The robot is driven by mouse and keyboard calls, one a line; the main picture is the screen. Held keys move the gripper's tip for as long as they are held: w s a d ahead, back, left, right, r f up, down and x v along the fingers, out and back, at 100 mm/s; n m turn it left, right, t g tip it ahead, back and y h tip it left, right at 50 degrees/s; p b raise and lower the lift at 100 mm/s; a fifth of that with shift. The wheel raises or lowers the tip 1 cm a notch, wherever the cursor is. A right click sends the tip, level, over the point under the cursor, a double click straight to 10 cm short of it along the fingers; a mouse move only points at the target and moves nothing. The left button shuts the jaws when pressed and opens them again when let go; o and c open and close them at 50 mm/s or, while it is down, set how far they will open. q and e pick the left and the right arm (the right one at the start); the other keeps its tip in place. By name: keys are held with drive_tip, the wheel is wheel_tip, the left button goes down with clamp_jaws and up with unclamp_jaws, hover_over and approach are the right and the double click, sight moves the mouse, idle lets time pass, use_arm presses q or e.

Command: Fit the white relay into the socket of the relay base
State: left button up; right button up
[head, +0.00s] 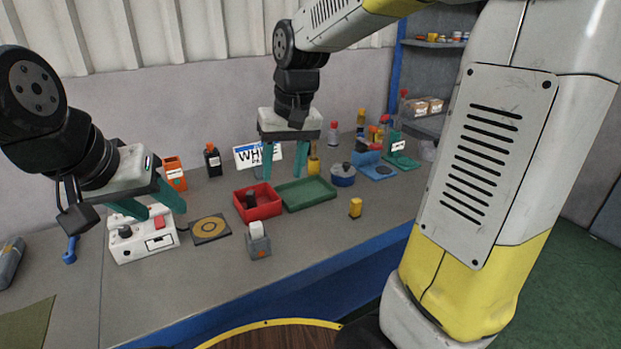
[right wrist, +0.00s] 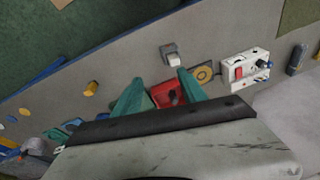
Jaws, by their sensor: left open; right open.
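A small white block, which looks like the white relay (head: 256,230), sits upright at the top of a grey block with an orange mark, which looks like the relay base (head: 259,248). I cannot tell how deep it sits. In the right wrist view the white piece (right wrist: 173,60) and grey base (right wrist: 167,48) show past the fingertips. My right gripper (head: 285,176) is open and empty, above and behind the red and green trays, away from the base. My left gripper (head: 161,213) is open and empty, over the white control box.
The white control box (head: 146,248) has a red button and black knob. A dark pad with a yellow ring (head: 210,229) lies beside it. A red tray (head: 269,212) holds a black item; a green tray (head: 318,198) adjoins it. A yellow cylinder (head: 355,208) stands right. The front bench is clear.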

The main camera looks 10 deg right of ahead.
drive_tip(key=s+d+r+t, duration=0.1)
drive_tip(key=s+d+t, duration=0.1)
drive_tip(key=s, duration=0.4)
drive_tip(key=s+d+r+m+t, duration=0.1)
drive_tip(key=s+d+t, duration=0.1)
drive_tip(key=s+d, duration=0.3)
drive_tip(key=shift+s+r+y, duration=0.3)
drive_tip(key=shift+s+r, duration=0.1)
drive_tip(key=shift+s, duration=0.75)
